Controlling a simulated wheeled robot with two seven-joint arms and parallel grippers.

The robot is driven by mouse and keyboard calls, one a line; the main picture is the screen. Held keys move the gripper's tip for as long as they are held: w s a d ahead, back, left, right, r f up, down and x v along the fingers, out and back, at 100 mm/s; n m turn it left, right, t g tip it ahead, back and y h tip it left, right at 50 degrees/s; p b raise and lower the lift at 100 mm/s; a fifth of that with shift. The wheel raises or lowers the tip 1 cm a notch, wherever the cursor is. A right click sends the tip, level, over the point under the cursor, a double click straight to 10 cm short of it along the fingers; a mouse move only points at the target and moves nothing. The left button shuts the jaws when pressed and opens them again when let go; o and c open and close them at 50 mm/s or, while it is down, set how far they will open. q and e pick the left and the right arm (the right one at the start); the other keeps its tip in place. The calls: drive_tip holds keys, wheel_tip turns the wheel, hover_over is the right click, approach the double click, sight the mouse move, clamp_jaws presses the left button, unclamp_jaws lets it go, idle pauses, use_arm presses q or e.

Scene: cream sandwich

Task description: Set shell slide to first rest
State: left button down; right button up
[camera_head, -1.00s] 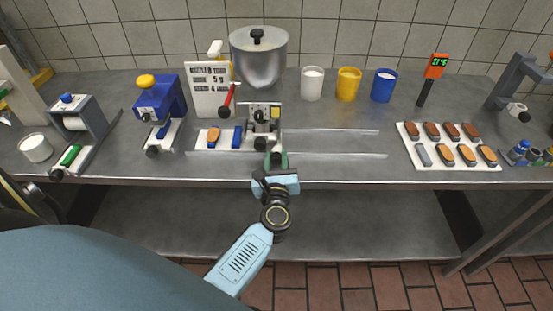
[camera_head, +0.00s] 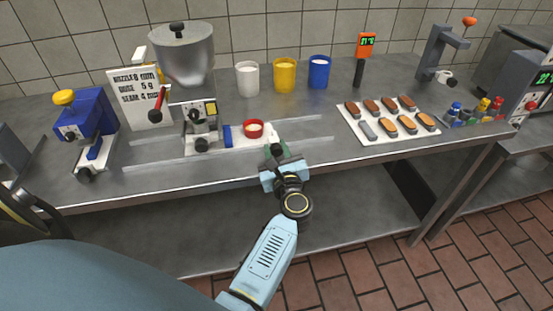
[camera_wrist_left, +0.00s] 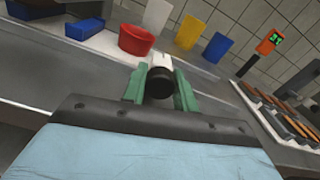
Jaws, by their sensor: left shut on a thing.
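The white slide (camera_head: 240,142) sticks out to the right of the depositor machine (camera_head: 200,118), between two metal rails. A blue block (camera_head: 227,136) and a red round cup (camera_head: 253,126) with a pale inside sit on it. The wrist view also shows the red cup (camera_wrist_left: 136,40) and a blue block (camera_wrist_left: 85,28). My left gripper (camera_head: 277,152) is at the slide's right end. In the wrist view its green fingers (camera_wrist_left: 160,88) are shut on the black knob (camera_wrist_left: 160,82). No shell shows on the exposed part of the slide. My right gripper is out of view.
The hopper (camera_head: 182,55) rises above the machine, beside a printed card (camera_head: 140,97). White, yellow (camera_head: 284,75) and blue cups stand behind. A white tray (camera_head: 362,134) of orange-brown shells lies to the right. Bare counter and rails separate the gripper from the tray.

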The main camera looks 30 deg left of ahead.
use_arm(q)
drive_tip(key=shift+w+d, duration=0.15)
drive_tip(key=c, duration=1.5)
unclamp_jaws()
drive_tip(key=o, duration=0.4)
drive_tip(key=shift+s+d, duration=0.2)
drive_tip(key=shift+d, duration=0.1)
drive_tip(key=v, duration=0.5)
drive_tip(key=shift+s+d, duration=0.15)
drive_tip(key=shift+s, duration=0.05)
drive_tip(key=shift+s+d, duration=0.45)
drive_tip(key=shift+s, duration=0.05)
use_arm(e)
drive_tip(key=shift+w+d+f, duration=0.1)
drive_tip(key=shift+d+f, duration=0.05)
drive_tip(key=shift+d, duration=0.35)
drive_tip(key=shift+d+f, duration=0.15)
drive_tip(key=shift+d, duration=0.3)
